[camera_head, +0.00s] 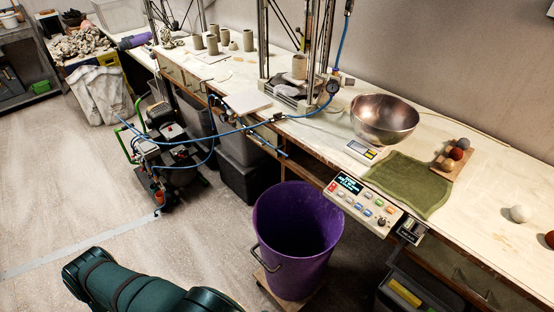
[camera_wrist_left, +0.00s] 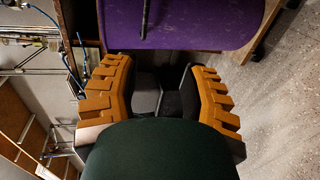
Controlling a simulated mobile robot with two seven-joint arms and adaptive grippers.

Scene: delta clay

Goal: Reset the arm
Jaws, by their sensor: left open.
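My left arm, dark green, comes in at the bottom left of the head view; its gripper is out of that frame. In the left wrist view my left gripper (camera_wrist_left: 160,95) shows two orange toothed fingers spread apart. No object shows between the fingertips. A purple bucket (camera_wrist_left: 180,22) fills the top of that view, beyond the fingers. My right gripper is in neither view.
The workbench (camera_head: 480,220) runs along the wall with a metal bowl (camera_head: 384,118), a green cloth (camera_head: 408,184), clay balls and a control panel (camera_head: 362,201) at its front edge. A compressor (camera_head: 168,150) with blue hoses stands on the floor at left. Floor at lower left is clear.

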